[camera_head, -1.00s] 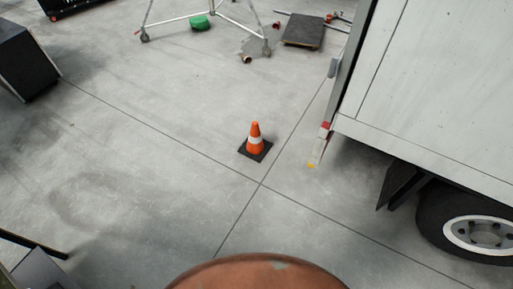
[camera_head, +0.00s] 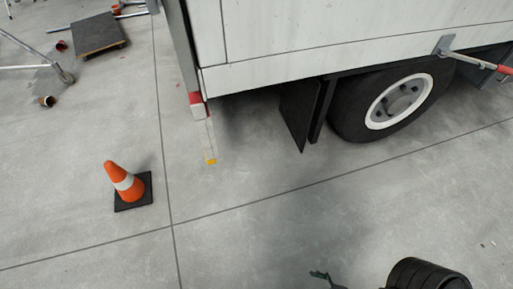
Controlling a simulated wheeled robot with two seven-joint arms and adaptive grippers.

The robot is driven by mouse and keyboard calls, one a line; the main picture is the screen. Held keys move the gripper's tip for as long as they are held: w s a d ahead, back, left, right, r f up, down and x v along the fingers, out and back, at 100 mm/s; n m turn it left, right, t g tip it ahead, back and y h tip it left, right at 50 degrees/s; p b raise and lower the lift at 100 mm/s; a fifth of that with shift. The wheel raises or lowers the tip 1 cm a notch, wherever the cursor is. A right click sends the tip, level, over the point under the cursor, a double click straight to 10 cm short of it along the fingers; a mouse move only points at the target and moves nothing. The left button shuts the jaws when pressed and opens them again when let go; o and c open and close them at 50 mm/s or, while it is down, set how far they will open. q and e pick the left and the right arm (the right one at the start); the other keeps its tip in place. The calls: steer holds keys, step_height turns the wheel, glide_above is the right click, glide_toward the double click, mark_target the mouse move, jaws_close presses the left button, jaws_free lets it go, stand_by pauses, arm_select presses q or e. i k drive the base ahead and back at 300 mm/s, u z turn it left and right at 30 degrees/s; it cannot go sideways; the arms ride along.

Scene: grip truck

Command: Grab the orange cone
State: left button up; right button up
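The orange cone (camera_head: 124,183) stands upright on the grey floor at the left of the head view. It has a white band and a square black base (camera_head: 142,199). Nothing touches it or covers it.
A white truck body (camera_head: 290,45) with a black wheel (camera_head: 352,115) fills the upper right. A dark flat platform (camera_head: 100,35) lies at the upper left, near metal legs. A black ribbed round thing (camera_head: 430,275) is cut off at the bottom edge. The floor around the cone is clear.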

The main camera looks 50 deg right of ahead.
mark_target(131, 191)
steer(key=u, duration=0.2)
steer(key=i, duration=0.35)
steer(key=u, duration=0.6)
steer(key=i, duration=1.35)
steer(key=z, duration=0.15)
